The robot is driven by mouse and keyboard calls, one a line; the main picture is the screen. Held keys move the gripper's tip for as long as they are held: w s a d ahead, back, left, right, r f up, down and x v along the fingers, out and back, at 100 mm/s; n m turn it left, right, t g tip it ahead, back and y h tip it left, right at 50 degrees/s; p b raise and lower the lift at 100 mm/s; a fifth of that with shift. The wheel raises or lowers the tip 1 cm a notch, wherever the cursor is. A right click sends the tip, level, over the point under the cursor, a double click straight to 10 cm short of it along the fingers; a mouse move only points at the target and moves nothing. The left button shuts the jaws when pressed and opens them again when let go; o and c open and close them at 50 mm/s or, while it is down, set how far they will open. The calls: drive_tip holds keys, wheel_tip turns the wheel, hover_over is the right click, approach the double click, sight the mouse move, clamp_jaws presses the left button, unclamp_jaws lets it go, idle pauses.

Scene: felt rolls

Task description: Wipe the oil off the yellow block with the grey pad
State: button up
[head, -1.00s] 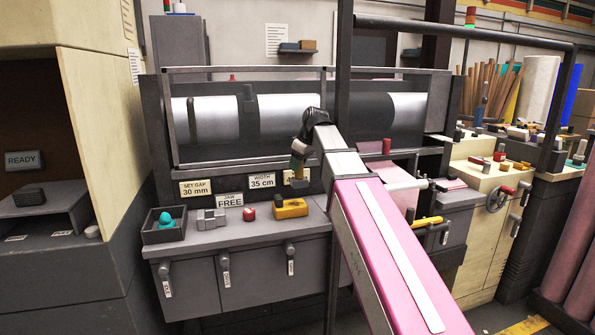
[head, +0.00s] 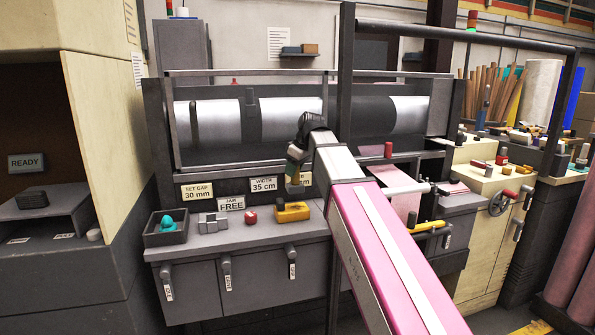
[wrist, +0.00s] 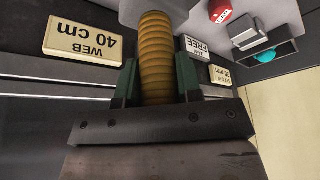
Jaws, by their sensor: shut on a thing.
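The yellow block (head: 293,213) lies on the grey bench ledge, with a small dark patch at its back left; I cannot tell whether that is oil. My gripper (head: 295,168) hangs above and behind the block in the head view. In the wrist view my gripper (wrist: 157,85) has its green fingers shut on a ribbed amber handle (wrist: 156,50). The grey pad (wrist: 165,12) shows at the handle's far end, cut off by the picture's top edge. The block is not visible in the wrist view. The pad appears apart from the block.
On the ledge left of the block are a red button (head: 251,217), a grey metal fixture (head: 212,222) and a dark tray (head: 148,237) with a teal thing (head: 167,222). Label plates and guarded rollers (head: 290,118) stand behind.

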sight(294, 185)
drive_tip(key=shift+s+a, duration=0.1)
drive_tip(key=shift+a, duration=0.1)
drive_tip(key=shift+f, duration=0.1)
drive_tip(key=shift+f, duration=2.3)
drive_tip(key=shift+f, duration=0.65)
drive_tip(key=shift+d, duration=0.1)
drive_tip(key=shift+w+d+r, duration=0.1)
drive_tip(key=shift+w+d, duration=0.1)
drive_tip(key=shift+d, duration=0.35)
drive_tip(key=shift+w+d, duration=0.15)
drive_tip(key=shift+d, duration=0.4)
drive_tip(key=shift+s+a, duration=0.15)
drive_tip(key=shift+a, duration=0.4)
drive_tip(key=shift+s+a, duration=0.15)
drive_tip(key=shift+a, duration=0.4)
drive_tip(key=shift+d, duration=0.1)
